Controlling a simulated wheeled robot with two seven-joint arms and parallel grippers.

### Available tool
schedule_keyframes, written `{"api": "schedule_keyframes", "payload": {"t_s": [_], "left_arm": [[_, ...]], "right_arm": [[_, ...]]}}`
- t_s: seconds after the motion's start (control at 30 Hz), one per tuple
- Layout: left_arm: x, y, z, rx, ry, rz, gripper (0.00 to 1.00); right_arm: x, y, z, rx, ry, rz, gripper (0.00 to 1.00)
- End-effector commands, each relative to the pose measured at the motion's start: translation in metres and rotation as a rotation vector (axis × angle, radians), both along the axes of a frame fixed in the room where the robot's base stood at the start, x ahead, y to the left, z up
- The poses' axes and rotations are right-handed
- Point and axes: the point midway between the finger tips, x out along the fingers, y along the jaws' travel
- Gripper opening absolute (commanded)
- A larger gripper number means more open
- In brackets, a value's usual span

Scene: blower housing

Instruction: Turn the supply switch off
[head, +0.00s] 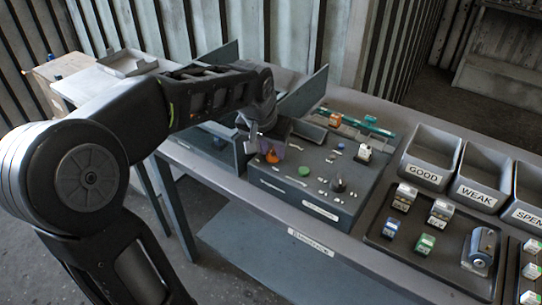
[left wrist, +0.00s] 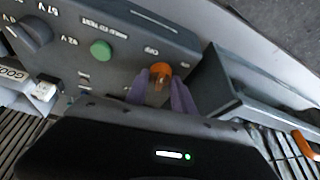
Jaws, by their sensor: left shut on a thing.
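The supply switch is an orange knob (head: 272,157) on the top left of the grey tester box (head: 325,208). In the left wrist view the orange knob (left wrist: 160,72) sits near small white labels, one seemingly reading OFF. My left gripper (head: 264,148) reaches down from above to it. Its purple fingertips (left wrist: 161,88) stand on both sides of the knob, shut on it. The knob's lower part is partly hidden by the gripper, and I cannot tell which label it points to. My right gripper is not in view.
The box also carries a green button (head: 304,171) and a dark dial (head: 338,185). Upright grey panels (head: 305,92) stand close behind and left of the gripper. Bins marked GOOD (head: 424,180) and WEAK (head: 478,195) and a tray with several small blocks lie to the right.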

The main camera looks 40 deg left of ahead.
Motion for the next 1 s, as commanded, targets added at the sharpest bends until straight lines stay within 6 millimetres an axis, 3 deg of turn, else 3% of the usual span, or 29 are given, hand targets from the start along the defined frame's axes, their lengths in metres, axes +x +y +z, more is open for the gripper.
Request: {"api": "schedule_keyframes", "payload": {"t_s": [0.1, 0.4, 0.7, 1.0], "left_arm": [[0.001, -0.001, -0.005, 0.002, -0.002, 0.107, 0.0], [0.002, -0.003, -0.004, 0.0, 0.0, 0.379, 0.0], [0.002, -0.004, -0.002, -0.003, 0.0, 0.559, 0.0], [0.002, -0.003, -0.001, -0.003, 0.001, 0.614, 0.0]], "right_arm": [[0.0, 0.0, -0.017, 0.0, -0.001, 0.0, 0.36], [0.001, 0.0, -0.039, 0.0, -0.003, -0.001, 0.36], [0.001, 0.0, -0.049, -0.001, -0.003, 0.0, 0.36], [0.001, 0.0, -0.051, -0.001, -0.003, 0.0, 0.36]]}}
